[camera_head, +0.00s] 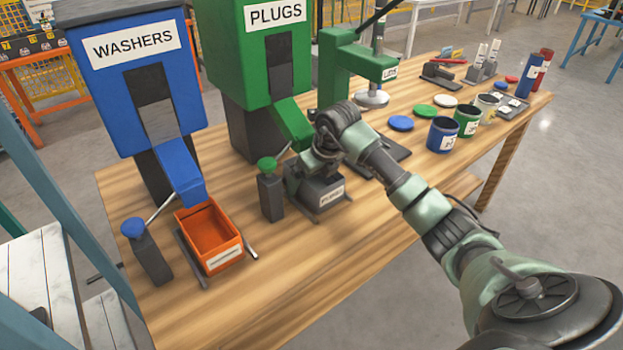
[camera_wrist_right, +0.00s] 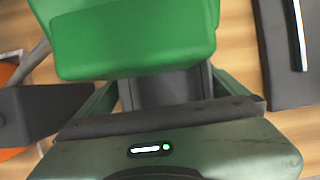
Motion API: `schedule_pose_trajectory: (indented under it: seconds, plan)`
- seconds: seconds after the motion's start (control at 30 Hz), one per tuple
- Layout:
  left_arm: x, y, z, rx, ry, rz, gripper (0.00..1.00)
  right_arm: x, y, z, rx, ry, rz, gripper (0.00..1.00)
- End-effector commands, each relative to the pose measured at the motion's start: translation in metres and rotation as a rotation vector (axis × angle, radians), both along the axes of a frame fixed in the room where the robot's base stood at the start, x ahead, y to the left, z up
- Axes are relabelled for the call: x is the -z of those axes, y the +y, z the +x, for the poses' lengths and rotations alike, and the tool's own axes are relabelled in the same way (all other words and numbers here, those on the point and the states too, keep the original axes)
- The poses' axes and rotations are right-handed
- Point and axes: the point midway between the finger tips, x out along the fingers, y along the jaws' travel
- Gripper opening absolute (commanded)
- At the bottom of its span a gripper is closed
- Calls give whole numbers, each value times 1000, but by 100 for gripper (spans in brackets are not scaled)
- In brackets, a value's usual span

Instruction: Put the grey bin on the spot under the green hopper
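The grey bin (camera_head: 328,192), with a white label on its front, sits on the table between low rails, under the spout of the green hopper (camera_head: 265,55) marked PLUGS. It looks level. My right gripper (camera_head: 308,172) is down at the bin and hides part of it. In the right wrist view, my right gripper's fingers (camera_wrist_right: 168,88) are apart, with the grey bin (camera_wrist_right: 165,90) between them; whether they press on it is unclear. The green spout (camera_wrist_right: 130,40) covers much of that view, above the bin. My left gripper is not in view.
An orange bin (camera_head: 211,238) sits under the blue WASHERS hopper (camera_head: 140,80) on the left. A post with a green button (camera_head: 270,192) stands just left of the grey bin. A green press (camera_head: 350,65), cups and lids stand to the right. The front table strip is clear.

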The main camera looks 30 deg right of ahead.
Motion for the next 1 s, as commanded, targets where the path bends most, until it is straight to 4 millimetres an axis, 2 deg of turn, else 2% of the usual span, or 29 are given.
schedule_pose_trajectory:
  seconds: [0.17,0.5,0.63,0.8,1.0]
  plan:
    - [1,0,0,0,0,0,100,-13,-2,-4,1,-5,-2,100]
    - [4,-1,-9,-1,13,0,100,-78,-4,-30,1,-6,-4,100]
    - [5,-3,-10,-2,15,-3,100,-97,-4,-39,0,-4,-3,100]
    - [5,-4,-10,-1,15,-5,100,-110,-4,-45,2,-1,-1,100]
    - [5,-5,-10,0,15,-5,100,-112,-4,-46,0,-1,0,100]
